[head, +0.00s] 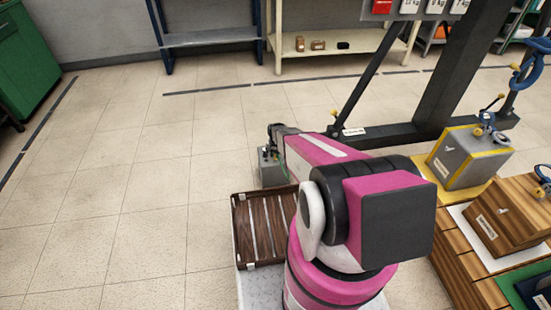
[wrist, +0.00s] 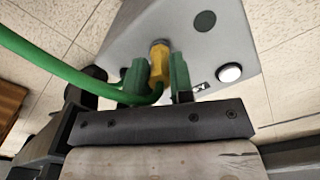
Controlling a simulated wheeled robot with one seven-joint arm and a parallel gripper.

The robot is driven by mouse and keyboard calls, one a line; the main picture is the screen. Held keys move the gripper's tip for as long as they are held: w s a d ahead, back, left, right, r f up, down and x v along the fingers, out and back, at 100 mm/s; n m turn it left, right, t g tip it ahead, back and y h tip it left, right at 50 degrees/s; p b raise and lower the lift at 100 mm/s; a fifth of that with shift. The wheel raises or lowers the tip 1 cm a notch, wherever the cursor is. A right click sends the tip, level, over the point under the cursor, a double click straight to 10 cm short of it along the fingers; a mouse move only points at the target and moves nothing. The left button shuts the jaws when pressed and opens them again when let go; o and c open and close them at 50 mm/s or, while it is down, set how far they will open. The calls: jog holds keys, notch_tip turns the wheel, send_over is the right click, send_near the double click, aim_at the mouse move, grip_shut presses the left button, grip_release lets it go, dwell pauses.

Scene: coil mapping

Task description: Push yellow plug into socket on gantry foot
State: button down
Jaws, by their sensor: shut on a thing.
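In the wrist view the yellow plug (wrist: 159,62) is held between the two green fingers of my gripper (wrist: 159,72). A green cable (wrist: 60,68) runs from the plug off to the left. The plug's far end meets the face of a grey box (wrist: 130,42); how deep it sits, and the socket opening behind it, I cannot tell. The box face also has a dark round spot (wrist: 205,21) and a white round button (wrist: 229,72). In the head view a grey box (head: 271,173) stands on the floor below the end of my arm; the plug and fingertips cannot be made out there.
The dark gantry (head: 385,132) stands right of the box, its slanted brace rising behind my arm. A brown slatted crate (head: 240,228) is in front of the box. Yellow-trimmed and wooden blocks (head: 470,158) stand at right. The floor at left is clear.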

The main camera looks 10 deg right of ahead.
aim_at(275, 154)
jog(key=shift+r, duration=1.2)
jog(key=shift+r, duration=1.75)
